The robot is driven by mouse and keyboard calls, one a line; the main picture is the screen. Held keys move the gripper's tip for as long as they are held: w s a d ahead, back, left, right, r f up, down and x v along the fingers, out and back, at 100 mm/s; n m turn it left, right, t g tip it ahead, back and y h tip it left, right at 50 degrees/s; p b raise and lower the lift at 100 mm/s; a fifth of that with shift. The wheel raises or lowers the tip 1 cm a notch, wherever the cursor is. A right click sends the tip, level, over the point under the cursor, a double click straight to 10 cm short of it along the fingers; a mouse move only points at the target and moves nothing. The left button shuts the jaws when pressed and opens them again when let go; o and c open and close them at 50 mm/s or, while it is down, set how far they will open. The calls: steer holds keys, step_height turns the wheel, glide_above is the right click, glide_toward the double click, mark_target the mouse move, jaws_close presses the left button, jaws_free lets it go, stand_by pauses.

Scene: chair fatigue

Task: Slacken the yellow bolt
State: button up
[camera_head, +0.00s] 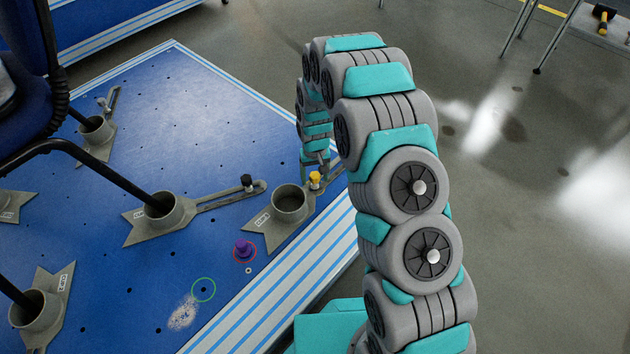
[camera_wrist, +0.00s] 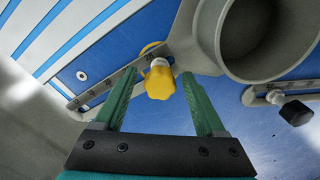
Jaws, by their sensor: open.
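The yellow bolt (camera_head: 314,179) has a lobed knob and sits on the slotted arm of a grey metal clamp (camera_head: 268,231) near the right edge of the blue platform. In the wrist view the yellow bolt (camera_wrist: 159,80) lies just beyond and between the tips of my green fingers. My gripper (camera_wrist: 160,95) is open, with one finger on each side of the bolt and a visible gap to both. In the head view my arm hides most of the gripper.
The clamp's round cup (camera_wrist: 262,40) stands close beside the bolt. A black knob (camera_head: 246,181) sits on a neighbouring clamp (camera_head: 155,215). A purple knob (camera_head: 243,248) stands in a red circle. Chair legs rise at left. The platform's striped edge (camera_head: 300,275) borders grey floor.

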steer(key=shift+m, duration=0.4)
steer(key=m, duration=0.4)
steer(key=shift+m, duration=2)
